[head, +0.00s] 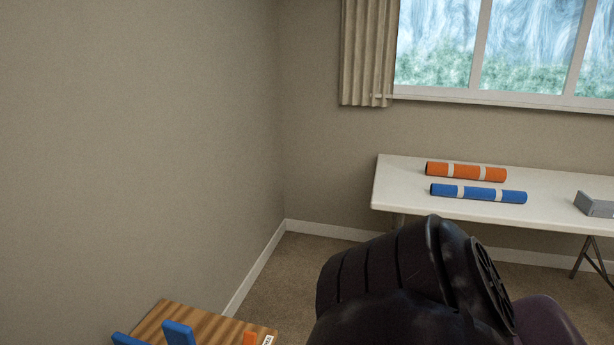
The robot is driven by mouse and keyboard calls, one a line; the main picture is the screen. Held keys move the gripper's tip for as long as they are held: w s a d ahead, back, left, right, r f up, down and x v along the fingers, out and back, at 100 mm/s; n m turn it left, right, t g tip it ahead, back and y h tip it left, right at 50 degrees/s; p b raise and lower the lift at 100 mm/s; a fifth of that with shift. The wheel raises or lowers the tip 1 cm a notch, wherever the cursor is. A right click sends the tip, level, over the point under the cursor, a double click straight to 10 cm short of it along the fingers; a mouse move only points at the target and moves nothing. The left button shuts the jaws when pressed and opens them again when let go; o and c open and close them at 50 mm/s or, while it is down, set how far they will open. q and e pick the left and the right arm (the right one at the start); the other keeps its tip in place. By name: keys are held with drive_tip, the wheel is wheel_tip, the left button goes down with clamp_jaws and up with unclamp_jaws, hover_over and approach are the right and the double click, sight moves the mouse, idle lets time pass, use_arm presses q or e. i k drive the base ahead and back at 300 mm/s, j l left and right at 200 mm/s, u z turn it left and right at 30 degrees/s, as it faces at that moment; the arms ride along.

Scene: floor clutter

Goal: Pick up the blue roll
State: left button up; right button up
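The blue roll (478,194) has white bands and lies on its side on the white table (400,187) below the window. An orange roll (466,172) with white bands lies just behind it, roughly parallel and apart from it. A dark part of my own arm fills the lower middle of the head view, in front of the table's near side. Neither of my grippers shows, so their fingers cannot be seen.
A grey box (594,204) stands on the table to the right of the rolls. A wooden surface (215,326) with blue pieces (178,333) and a small orange item (250,338) is at bottom left. Carpet (290,272) is clear between it and the white table.

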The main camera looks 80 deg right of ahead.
sight(459, 191)
drive_tip(key=z, duration=3.6)
drive_tip(key=i+j, duration=0.25)
drive_tip(key=i, duration=0.3)
drive_tip(key=i+j+u, duration=0.1)
drive_tip(key=i+j, duration=0.15)
drive_tip(key=i, duration=0.3)
drive_tip(key=i+j, duration=0.25)
drive_tip(key=i, duration=0.35)
drive_tip(key=i+j+u, duration=0.1)
drive_tip(key=i, duration=0.45)
drive_tip(key=j, duration=0.1)
